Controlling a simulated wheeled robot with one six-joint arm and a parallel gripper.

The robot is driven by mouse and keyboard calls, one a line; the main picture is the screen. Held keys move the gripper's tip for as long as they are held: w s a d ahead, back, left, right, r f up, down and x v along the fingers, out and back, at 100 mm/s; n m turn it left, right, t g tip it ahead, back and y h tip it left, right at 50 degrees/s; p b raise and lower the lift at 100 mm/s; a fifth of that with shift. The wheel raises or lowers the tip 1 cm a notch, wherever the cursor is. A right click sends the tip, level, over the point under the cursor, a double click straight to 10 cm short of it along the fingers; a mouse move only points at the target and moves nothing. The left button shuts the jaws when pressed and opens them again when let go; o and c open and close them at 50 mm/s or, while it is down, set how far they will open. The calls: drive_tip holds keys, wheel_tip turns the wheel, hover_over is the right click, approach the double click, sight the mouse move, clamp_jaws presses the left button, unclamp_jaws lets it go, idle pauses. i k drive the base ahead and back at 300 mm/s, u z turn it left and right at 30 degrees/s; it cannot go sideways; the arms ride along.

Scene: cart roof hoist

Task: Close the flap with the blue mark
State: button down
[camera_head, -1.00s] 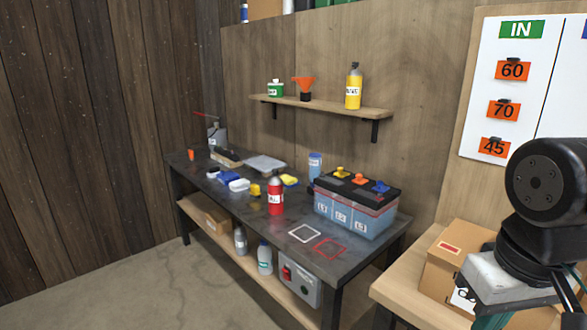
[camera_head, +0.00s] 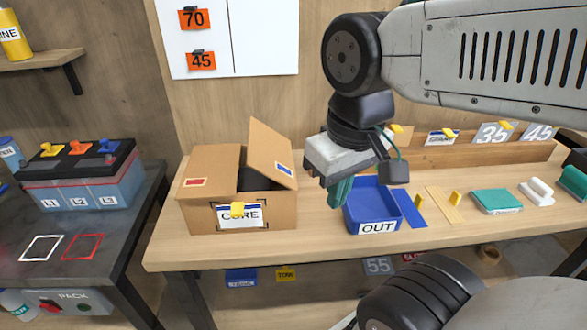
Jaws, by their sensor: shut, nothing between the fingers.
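A cardboard box (camera_head: 205,218) labelled CORE stands on the wooden bench. Its left flap with a red mark (camera_head: 209,169) lies flat over the left part of the opening. Its right flap with a blue mark (camera_head: 272,150) stands up at a tilt, leaving a dark gap between the flaps. A dark thing shows in the gap; I cannot tell what it is. My gripper (camera_head: 338,193) points down, shut and empty, to the right of the box and apart from it, in front of the blue tray's left end.
Blue and tan strips, a teal block (camera_head: 496,201) and white handles lie further right. A rack with number cards (camera_head: 494,134) stands behind. A battery (camera_head: 80,178) is on the dark table at left.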

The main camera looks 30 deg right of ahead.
sight(270, 153)
drive_tip(key=z, duration=0.85)
drive_tip(key=k, duration=0.7)
drive_tip(key=u, duration=1.1)
drive_tip(key=i, duration=0.5)
drive_tip(key=z, duration=0.05)
